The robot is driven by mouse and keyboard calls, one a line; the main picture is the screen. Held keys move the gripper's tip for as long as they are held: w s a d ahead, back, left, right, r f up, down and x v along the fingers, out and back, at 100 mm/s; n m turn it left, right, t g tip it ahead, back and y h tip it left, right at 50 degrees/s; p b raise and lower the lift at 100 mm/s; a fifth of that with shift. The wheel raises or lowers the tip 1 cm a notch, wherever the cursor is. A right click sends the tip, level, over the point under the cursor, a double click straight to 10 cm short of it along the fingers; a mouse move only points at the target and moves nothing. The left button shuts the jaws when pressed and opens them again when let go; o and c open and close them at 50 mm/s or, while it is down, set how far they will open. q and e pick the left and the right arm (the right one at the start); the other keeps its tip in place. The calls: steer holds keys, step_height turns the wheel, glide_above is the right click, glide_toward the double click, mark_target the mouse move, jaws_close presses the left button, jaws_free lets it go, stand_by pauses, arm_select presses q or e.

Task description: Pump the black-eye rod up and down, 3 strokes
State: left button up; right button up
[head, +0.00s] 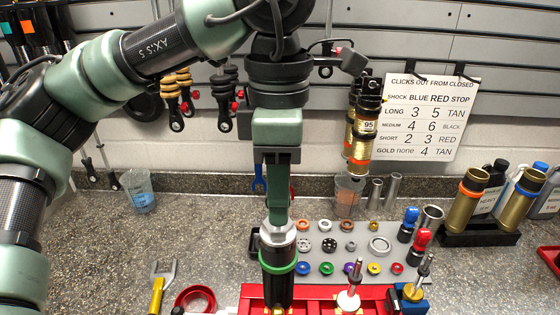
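A black shock body (278,287) with a green ring stands upright in the red fixture (322,292) at the bottom centre. My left gripper (278,208) points straight down right above it. A silver collar shows between the fingers and the body's top. The black-eye rod cannot be made out; the gripper hides the space where a rod would come out of this body. The fingers are seen edge-on, so whether they are closed on something is unclear. My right gripper is out of view.
Two short rods, one on a white base (349,299) and one by a blue block (410,299), stand to the right. A parts tray (340,228) lies behind. Gold shocks stand in a black holder (480,236). A yellow-handled wrench (158,290) lies left; the counter there is mostly clear.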

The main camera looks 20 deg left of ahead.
arm_select(q)
steer(key=shift+f, duration=0.75)
jaws_close()
stand_by(0.9)
stand_by(0.4)
stand_by(1.3)
